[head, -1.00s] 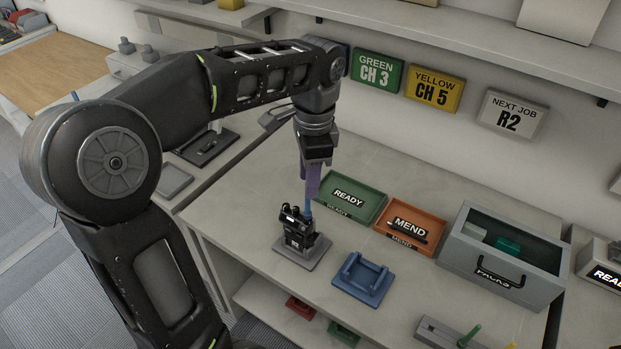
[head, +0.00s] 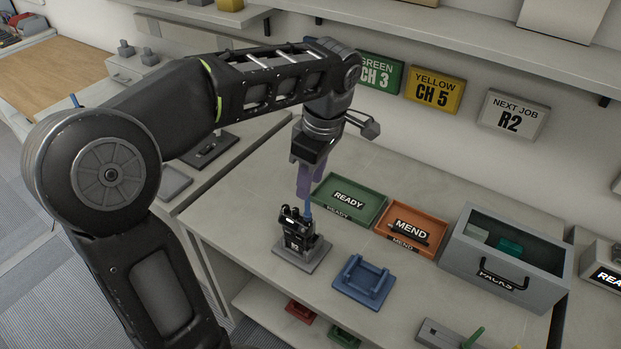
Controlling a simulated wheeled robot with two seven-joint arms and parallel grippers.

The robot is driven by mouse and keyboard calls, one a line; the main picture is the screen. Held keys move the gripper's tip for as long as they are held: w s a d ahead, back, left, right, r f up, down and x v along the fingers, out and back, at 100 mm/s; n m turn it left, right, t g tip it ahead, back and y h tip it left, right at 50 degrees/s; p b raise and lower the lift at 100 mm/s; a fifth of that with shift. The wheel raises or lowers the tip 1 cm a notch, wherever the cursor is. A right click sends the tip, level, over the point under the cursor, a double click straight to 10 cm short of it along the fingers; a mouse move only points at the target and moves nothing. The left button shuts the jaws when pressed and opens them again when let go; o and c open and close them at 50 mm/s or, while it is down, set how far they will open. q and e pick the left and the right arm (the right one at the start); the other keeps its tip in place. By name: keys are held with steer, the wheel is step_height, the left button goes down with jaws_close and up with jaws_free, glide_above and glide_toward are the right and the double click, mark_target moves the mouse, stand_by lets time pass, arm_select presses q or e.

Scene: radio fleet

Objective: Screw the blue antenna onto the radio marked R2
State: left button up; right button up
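A black radio (head: 294,231) stands upright in a grey holder (head: 312,257) near the front of the bench. The blue antenna (head: 308,211) stands upright at the top of the radio, its lower end at the radio's top. My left gripper (head: 304,192), with purple fingers, points down over the radio and appears shut on the antenna's upper part, which the fingers hide. Whether the antenna's thread is engaged cannot be seen. No R2 mark is readable on the radio; a wall sign (head: 513,115) reads "NEXT JOB R2". My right gripper is not in view.
A green READY tray (head: 372,210), an orange MEND tray (head: 437,228) and a grey drawer box (head: 543,287) stand to the right. An empty blue cradle (head: 363,291) is right of the radio. A blue tip (head: 75,100) shows behind my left arm. A shelf (head: 440,42) runs above.

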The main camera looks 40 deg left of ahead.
mark_target(306, 213)
arm_select(q)
steer(key=shift+n, duration=0.3)
steer(key=shift+s+a+f+p, duration=0.1)
steer(key=shift+a+f+p, duration=0.1)
steer(key=shift+f, duration=1.1)
steer(key=shift+w+a+f+p, duration=0.15)
steer(key=shift+f+p, duration=0.1)
steer(key=shift+f, duration=1.05)
steer(key=shift+s+a+f+p, duration=0.15)
steer(key=shift+a+f+p, duration=0.05)
steer(key=shift+f, duration=1.1)
jaws_close()
